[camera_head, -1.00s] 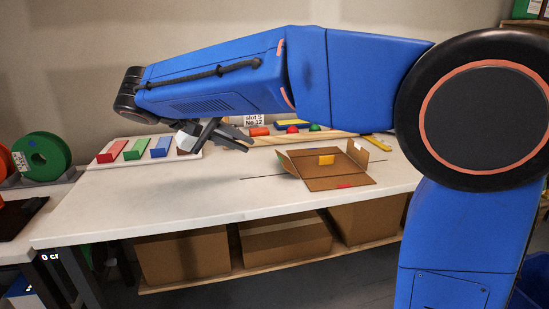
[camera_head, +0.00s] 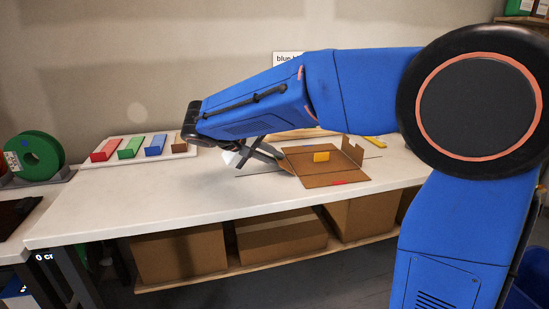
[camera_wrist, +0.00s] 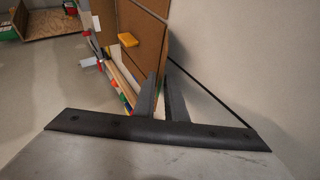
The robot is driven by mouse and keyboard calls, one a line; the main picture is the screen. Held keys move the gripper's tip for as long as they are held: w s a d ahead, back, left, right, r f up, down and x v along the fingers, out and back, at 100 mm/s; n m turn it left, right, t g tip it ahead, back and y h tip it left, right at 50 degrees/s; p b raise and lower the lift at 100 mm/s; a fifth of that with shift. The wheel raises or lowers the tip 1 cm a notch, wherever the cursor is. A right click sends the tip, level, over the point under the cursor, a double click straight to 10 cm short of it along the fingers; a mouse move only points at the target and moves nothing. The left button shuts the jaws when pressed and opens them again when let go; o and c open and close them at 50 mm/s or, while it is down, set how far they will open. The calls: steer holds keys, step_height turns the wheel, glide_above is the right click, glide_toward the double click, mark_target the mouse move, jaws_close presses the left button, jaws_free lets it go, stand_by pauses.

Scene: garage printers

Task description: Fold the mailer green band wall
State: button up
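In the wrist view the mailer's cardboard (camera_wrist: 142,40) and the yellow block (camera_wrist: 127,40) show just beyond my fingers. My gripper (camera_head: 277,155) is at the mailer's left edge, partly covering the wall there. Its two fingers (camera_wrist: 160,68) are a little apart beside the cardboard; contact is unclear.
A white tray (camera_head: 125,157) with red, green, blue and brown blocks stands at the back left. A green spool (camera_head: 35,153) is at the far left. A yellow strip (camera_head: 374,142) lies behind the mailer on the right. The front left of the bench (camera_head: 150,198) is clear.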

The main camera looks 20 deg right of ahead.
steer(key=shift+w+d+f, duration=0.1)
steer(key=shift+d, duration=0.05)
jaws_close()
steer(key=shift+a+f+h, duration=0.25)
steer(key=shift+f+h, duration=0.15)
steer(key=shift+h, duration=0.3)
jaws_free()
